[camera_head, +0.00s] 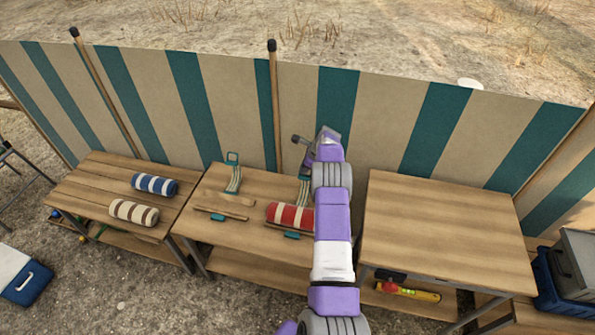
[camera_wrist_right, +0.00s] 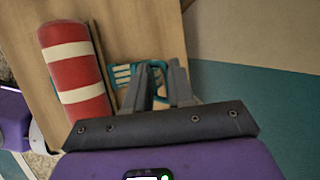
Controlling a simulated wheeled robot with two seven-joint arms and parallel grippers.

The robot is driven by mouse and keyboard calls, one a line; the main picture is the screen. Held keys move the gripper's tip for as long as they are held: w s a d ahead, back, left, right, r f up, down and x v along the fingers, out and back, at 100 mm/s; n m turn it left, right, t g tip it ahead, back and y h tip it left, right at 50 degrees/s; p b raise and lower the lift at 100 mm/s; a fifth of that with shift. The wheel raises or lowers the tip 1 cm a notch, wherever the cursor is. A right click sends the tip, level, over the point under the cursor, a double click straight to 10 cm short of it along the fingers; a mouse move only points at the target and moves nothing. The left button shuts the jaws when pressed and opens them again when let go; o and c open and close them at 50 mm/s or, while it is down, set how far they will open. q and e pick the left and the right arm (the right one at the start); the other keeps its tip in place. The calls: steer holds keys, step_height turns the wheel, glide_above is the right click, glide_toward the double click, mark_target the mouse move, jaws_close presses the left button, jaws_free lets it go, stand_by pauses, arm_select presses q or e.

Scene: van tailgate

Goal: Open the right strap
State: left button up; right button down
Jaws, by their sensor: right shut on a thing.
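The right strap (camera_head: 304,187), teal and cream striped, is at the back of the middle table behind the red roll. It also shows in the right wrist view (camera_wrist_right: 122,75), with a teal loop at its end. My right gripper (camera_wrist_right: 160,66) is shut on the strap's teal loop; its fingers hide part of it. In the head view my right arm hides the table's right side and part of the strap. The red roll (camera_head: 290,215) with cream bands lies at the cradle's right. My left gripper is not in view.
Another striped strap (camera_head: 233,180) stands up at the left of the wooden cradle (camera_head: 225,205). A blue roll (camera_head: 154,184) and a cream roll (camera_head: 134,212) lie on the left table. The right table (camera_head: 445,220) is bare. A striped windbreak (camera_head: 290,115) stands close behind.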

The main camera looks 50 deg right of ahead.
steer(key=shift+s+f, duration=0.15)
steer(key=shift+f, duration=0.3)
steer(key=c, duration=1.2)
jaws_free()
steer(key=shift+c, duration=0.2)
steer(key=shift+f, duration=0.1)
steer(key=p+v, duration=0.2)
steer(key=v, duration=0.6)
steer(key=shift+w+r, duration=0.3)
steer(key=shift+r, duration=0.05)
steer(key=shift+d, duration=0.1)
